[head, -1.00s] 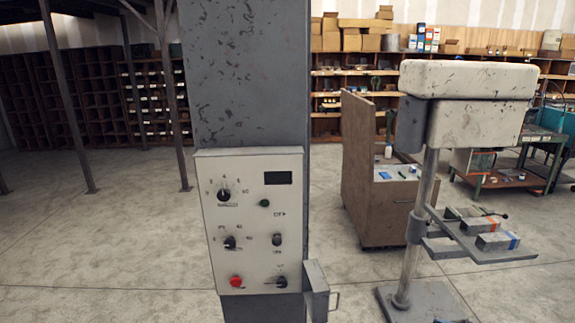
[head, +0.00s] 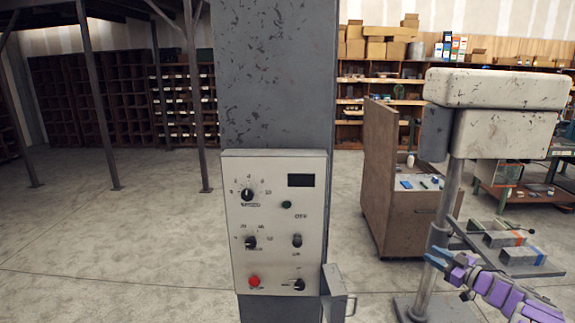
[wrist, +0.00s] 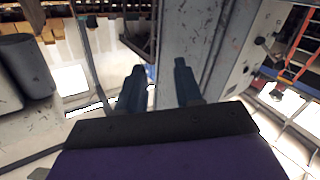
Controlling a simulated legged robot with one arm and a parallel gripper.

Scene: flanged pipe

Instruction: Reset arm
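My purple arm reaches into the head view from the lower right corner. My gripper (head: 440,262) is at its left end, in front of the drill press post. In the wrist view the two dark fingers of my gripper (wrist: 158,78) stand apart with a gap between them. Nothing is held between them. A grey machine column (head: 275,75) with a pale control panel (head: 277,222) stands left of my gripper in the head view. The panel carries dark knobs, a red button (head: 254,281) and a small dark display. No flanged pipe can be made out.
A drill press (head: 495,88) with a table (head: 500,262) of metal blocks stands close by my arm. A brown cabinet (head: 390,185) stands behind it. Shelves with boxes line the back wall. Thin metal posts stand at left, with open concrete floor (head: 120,250) before them.

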